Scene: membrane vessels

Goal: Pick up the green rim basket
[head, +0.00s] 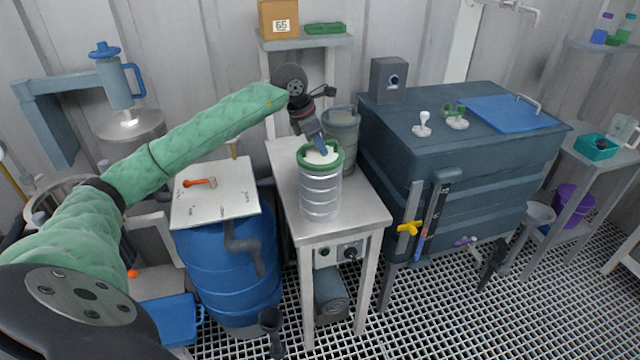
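The green rim basket (320,194) is a silvery cylinder with a thick green ring at its top. It stands upright on a narrow grey metal table (366,215). My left arm, in a green padded sleeve, reaches over from the left. My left gripper (320,148) points down at the basket's top, with a blue-grey finger over the green rim and the pale inside. The view does not show whether the fingers are apart or closed on the rim. My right gripper does not show.
A grey cylindrical vessel (342,138) stands close behind the basket. A blue drum (228,262) with a white lid (215,193) is left of the table. A large dark blue-grey tank (455,150) is close on the right. A shelf (305,41) is behind.

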